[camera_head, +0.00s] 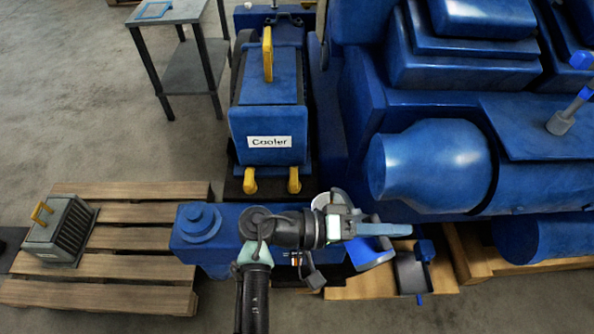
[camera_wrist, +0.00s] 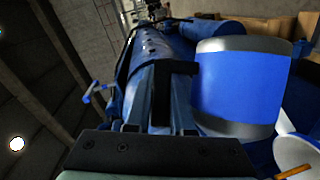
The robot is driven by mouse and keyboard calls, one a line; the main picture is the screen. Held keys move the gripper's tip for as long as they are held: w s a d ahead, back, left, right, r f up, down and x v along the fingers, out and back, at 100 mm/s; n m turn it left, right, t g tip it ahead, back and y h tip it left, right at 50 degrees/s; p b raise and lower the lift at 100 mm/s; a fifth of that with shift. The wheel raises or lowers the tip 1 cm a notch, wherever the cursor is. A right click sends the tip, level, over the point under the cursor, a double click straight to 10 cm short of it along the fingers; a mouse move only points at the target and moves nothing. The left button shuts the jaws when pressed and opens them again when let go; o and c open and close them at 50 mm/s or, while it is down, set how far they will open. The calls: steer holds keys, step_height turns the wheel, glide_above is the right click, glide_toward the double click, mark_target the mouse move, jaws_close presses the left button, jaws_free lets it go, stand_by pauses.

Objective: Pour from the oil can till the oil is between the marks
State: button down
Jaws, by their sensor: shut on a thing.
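The oil can (camera_wrist: 238,88) is a blue cylinder with grey end bands and a black handle in the wrist view. In the head view the blue can (camera_head: 368,252) is partly hidden under my gripper (camera_head: 352,226). My gripper is shut on the can's handle, and the can looks tipped well over. In the wrist view the gripper (camera_wrist: 165,105) shows beside the can. A pale round cup-like opening (camera_wrist: 295,155) lies near the can's lower end, with an orange-yellow rod beside it. No oil stream or level marks can be made out.
A large blue engine (camera_head: 435,165) fills the right side. The blue cooler (camera_head: 268,105) stands behind my arm. A wooden pallet (camera_head: 110,265) bears a grey finned part (camera_head: 62,230). A small dark tray (camera_head: 410,275) lies right of the can.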

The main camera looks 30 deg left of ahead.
steer(key=shift+r, duration=0.15)
steer(key=shift+w+a+r, duration=0.15)
steer(key=shift+r, duration=0.05)
stand_by(0.3)
steer(key=shift+a+r, duration=0.15)
steer(key=shift+r, duration=0.05)
stand_by(0.9)
stand_by(0.8)
steer(key=f, duration=0.1)
steer(key=d+f+b, duration=0.1)
steer(key=s+f+m+b, duration=0.1)
steer(key=shift+d+f, duration=0.1)
steer(key=shift+d, duration=0.2)
steer(key=shift+d+f+y+b, duration=0.15)
steer(key=shift+f+y+b, duration=0.15)
steer(key=shift+y, duration=0.1)
steer(key=shift+s+r+m, duration=0.1)
steer(key=shift+r+m, duration=0.1)
steer(key=shift+m, duration=0.1)
